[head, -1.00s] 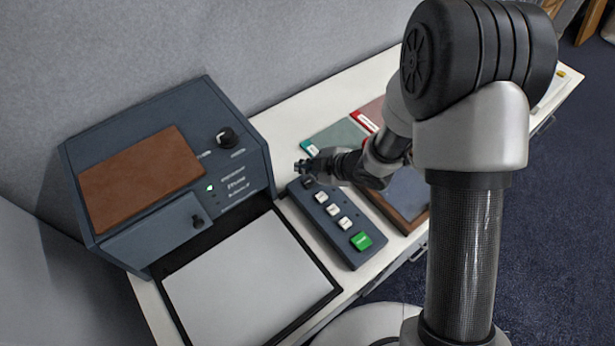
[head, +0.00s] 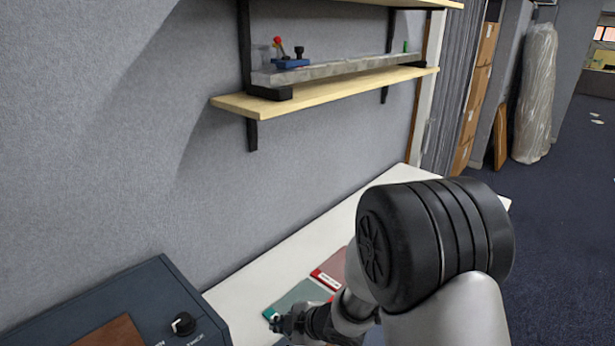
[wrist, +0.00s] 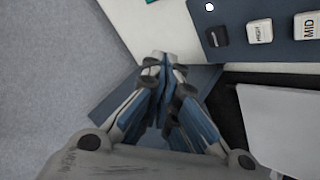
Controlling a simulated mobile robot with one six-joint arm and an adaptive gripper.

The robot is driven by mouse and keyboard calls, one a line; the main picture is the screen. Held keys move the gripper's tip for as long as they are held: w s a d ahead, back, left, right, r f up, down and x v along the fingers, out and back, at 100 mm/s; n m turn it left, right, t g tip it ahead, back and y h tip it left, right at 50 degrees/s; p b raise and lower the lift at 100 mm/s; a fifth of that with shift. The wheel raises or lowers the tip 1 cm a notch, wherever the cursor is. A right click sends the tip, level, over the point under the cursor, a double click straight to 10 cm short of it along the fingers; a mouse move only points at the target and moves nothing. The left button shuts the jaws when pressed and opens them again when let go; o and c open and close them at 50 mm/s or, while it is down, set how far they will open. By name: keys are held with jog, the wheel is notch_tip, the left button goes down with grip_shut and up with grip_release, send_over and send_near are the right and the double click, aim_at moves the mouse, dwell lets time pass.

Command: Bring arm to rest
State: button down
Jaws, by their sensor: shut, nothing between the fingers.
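My gripper (head: 289,324) is low in the head view, at the end of my arm, over the table near the colour swatches. In the wrist view its two fingers (wrist: 165,62) meet at the tips, shut with nothing between them. Below the fingers in that view is part of a dark blue-grey machine. The lower part of my arm is cut off by the bottom edge of the head view.
The white table (head: 340,222) runs along a grey wall. The dark machine (head: 130,300) stands at lower left. Green (head: 296,297) and red (head: 334,268) swatches lie beside my gripper. A button panel (wrist: 270,50) shows in the wrist view. A wooden shelf (head: 330,90) juts from the wall above.

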jog(key=s+d+r+m+t+h+b, duration=0.1)
jog(key=s+d+r+m+h, duration=0.25)
jog(key=d+r+m, duration=0.4)
jog(key=s+d+r+m+t+h+b, duration=0.15)
jog(key=d+r+m+h, duration=0.25)
jog(key=d+r, duration=0.6)
jog(key=s+d+m+g+b, duration=0.2)
jog(key=s+m, duration=0.6)
jog(key=s, duration=1.3)
jog(key=shift+d+g+y, duration=0.35)
jog(key=shift+d+g, duration=0.4)
jog(key=shift+d, duration=0.05)
